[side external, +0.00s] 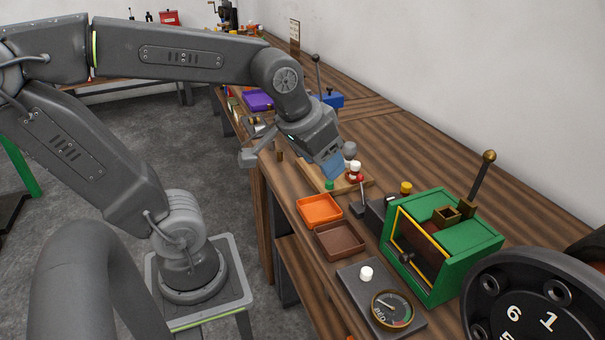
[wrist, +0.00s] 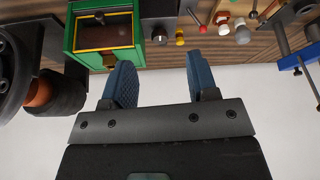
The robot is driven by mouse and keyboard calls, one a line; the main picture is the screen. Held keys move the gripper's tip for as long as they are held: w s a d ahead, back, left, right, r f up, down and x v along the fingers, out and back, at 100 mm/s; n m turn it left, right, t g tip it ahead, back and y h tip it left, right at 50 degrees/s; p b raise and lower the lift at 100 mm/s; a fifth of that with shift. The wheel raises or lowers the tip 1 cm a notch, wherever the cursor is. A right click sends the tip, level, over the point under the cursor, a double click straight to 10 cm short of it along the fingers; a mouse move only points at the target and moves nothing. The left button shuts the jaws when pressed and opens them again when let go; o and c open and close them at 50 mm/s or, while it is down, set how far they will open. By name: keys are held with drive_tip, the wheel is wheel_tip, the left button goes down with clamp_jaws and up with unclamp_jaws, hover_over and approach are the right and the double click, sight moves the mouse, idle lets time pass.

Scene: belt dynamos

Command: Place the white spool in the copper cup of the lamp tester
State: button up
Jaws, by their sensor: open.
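My gripper (side external: 331,168) hangs above the small parts on the bench, its blue fingers pointing down. In the wrist view my gripper (wrist: 158,66) is open, with nothing between the fingers. A small white piece with a reddish part (side external: 355,167) stands on the wooden board, just beside the fingers; it may be the white spool. I cannot tell for sure which is the spool or which device is the lamp tester. I cannot make out a copper cup.
A green box (side external: 462,238) with a brass hopper and lever stands on the right; it also shows in the wrist view (wrist: 84,38). Orange (side external: 319,208) and brown (side external: 341,240) trays lie left of it. Green, red, yellow and grey small pieces stand close together near my gripper.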

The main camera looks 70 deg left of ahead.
drive_tip(key=s+d, duration=0.1)
drive_tip(key=s+m, duration=0.1)
drive_tip(key=s, duration=0.1)
drive_tip(key=s+d+f+m, duration=0.1)
drive_tip(key=s, duration=0.1)
drive_tip(key=shift+d+h, duration=0.3)
drive_tip(key=shift+h, duration=0.1)
drive_tip(key=shift+w, duration=0.1)
idle(0.6)
